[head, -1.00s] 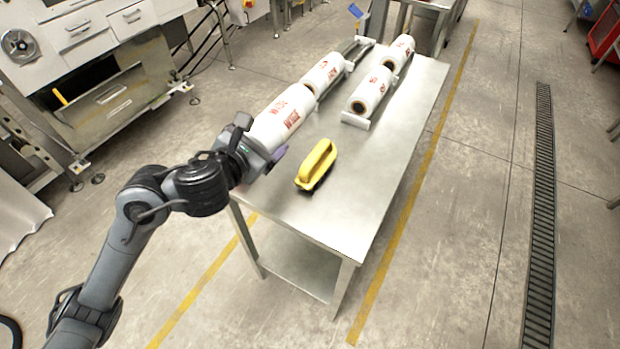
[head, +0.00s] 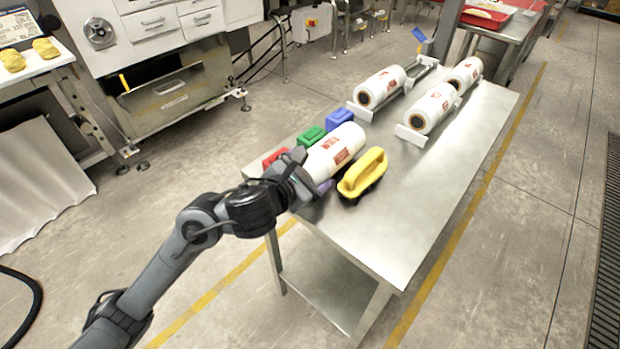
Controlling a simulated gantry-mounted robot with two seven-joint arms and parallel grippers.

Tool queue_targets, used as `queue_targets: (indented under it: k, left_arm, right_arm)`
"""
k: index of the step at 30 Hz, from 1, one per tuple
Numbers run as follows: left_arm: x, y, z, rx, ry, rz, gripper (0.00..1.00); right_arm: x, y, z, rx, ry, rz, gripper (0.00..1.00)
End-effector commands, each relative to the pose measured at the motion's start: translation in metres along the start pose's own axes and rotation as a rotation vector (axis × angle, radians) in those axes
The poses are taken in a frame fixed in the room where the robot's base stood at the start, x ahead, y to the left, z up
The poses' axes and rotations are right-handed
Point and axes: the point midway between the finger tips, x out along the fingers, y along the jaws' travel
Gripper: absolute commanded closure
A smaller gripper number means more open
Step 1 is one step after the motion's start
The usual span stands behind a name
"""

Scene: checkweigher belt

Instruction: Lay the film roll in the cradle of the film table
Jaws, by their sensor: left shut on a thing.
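A white film roll (head: 338,149) with red print is held at its near end by my left gripper (head: 308,182). The gripper is shut on it, with its fingers partly hidden by the wrist and the roll. The roll is over the near left part of the film table (head: 400,220); I cannot tell whether it touches the top. The left cradle (head: 360,111) carries another roll (head: 380,87) towards its near end, and its far part (head: 424,69) looks empty. The right cradle (head: 410,135) carries a near roll (head: 433,108) and a far roll (head: 465,73). My right gripper is out of view.
A yellow-handled tool (head: 363,173) stands close to the right of the held roll. Red (head: 274,157), green (head: 311,136) and blue (head: 340,117) blocks line the table's left edge. The table's near right part is bare.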

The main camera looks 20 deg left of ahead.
Motion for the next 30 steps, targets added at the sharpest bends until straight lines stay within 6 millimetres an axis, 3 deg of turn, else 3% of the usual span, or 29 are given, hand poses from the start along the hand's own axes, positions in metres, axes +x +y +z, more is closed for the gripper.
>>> queue_targets:
  k: [2, 16, 17, 18, 19, 30]
  left_arm:
    - [0.0024, -0.0032, -0.0058, -0.004, -0.004, 0.002, 0.75]
    - [0.0038, -0.0046, -0.009, -0.002, -0.005, 0.003, 0.75]
    - [0.0044, -0.0056, -0.0105, -0.001, -0.001, 0.001, 0.1]
    - [0.004, -0.0052, -0.0096, -0.001, -0.001, 0.001, 0.04]
    - [0.004, -0.0052, -0.0096, -0.001, -0.001, 0.001, 0.0]
    - [0.0003, -0.0029, -0.0053, 0.0, -0.001, 0.0, 0.0]
  right_arm:
    - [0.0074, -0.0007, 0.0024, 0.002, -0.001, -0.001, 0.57]
    - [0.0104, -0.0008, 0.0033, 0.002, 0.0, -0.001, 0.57]
    - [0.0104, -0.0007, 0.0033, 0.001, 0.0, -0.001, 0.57]
    - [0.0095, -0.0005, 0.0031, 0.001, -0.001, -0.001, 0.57]
    - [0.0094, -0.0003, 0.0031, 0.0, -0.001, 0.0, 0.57]
    - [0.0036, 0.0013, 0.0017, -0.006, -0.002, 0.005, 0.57]
